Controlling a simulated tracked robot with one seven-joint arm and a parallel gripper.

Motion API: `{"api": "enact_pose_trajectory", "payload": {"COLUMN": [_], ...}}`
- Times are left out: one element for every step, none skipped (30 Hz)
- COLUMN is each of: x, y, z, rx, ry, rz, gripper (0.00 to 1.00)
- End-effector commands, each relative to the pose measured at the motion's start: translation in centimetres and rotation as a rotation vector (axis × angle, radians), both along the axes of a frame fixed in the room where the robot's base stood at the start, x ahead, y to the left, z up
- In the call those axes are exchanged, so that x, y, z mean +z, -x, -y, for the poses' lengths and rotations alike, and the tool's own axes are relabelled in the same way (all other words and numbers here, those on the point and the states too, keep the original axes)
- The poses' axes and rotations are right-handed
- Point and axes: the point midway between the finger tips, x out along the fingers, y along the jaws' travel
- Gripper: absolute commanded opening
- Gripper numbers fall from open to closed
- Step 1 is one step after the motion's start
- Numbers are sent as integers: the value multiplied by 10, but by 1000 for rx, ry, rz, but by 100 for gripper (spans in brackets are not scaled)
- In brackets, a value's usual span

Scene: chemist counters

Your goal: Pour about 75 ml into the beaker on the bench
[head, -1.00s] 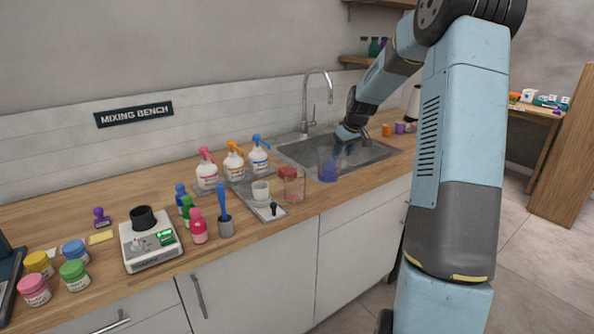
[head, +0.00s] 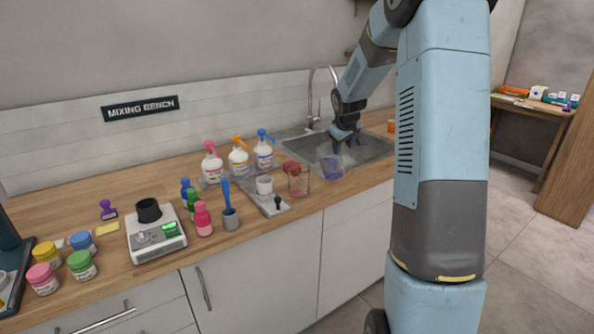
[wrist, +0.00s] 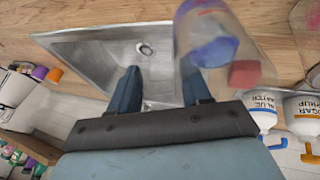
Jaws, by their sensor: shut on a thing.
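My gripper (head: 345,142) is over the front of the sink and shut on a clear vessel with blue liquid (head: 331,167). In the wrist view, the two dark fingers (wrist: 160,88) are spread, and the vessel (wrist: 215,45) shows near the right one; the exact contact is unclear. A clear glass beaker (head: 299,184) stands on the bench's front part, just left of the held vessel, with a small gap in the head view. A red block (head: 290,167) shows by its rim. I cannot tell whether the beaker holds liquid.
A scale (head: 155,235) and small bottles (head: 203,218) are further left.

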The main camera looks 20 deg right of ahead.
Motion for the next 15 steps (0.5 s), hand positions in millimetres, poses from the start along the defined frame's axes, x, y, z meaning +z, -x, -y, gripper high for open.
{"api": "enact_pose_trajectory", "payload": {"x": [2, 3, 4, 5, 7, 7, 8, 9, 11, 12, 12, 14, 15, 16, 19], "y": [0, 1, 2, 2, 2, 3, 4, 4, 5, 5, 6, 7, 7, 8, 9], "z": [-5, -7, -8, -10, -12, -14, -15, -17, -19, -20, -23, -26, -28, -29, -32], "rx": [5, 4, 4, 4, 5, 5, 3, 4, 4, 4, 5, 5, 5, 5, 5], "ry": [24, 37, 55, 68, 80, 97, 110, 122, 137, 149, 162, 183, 198, 212, 231], "rz": [5, 9, 13, 19, 24, 27, 31, 34, 39, 44, 47, 52, 58, 63, 70], "gripper": [0, 0, 0, 0, 0, 0, 0, 0, 0, 0, 0, 0, 0, 0, 0]}}
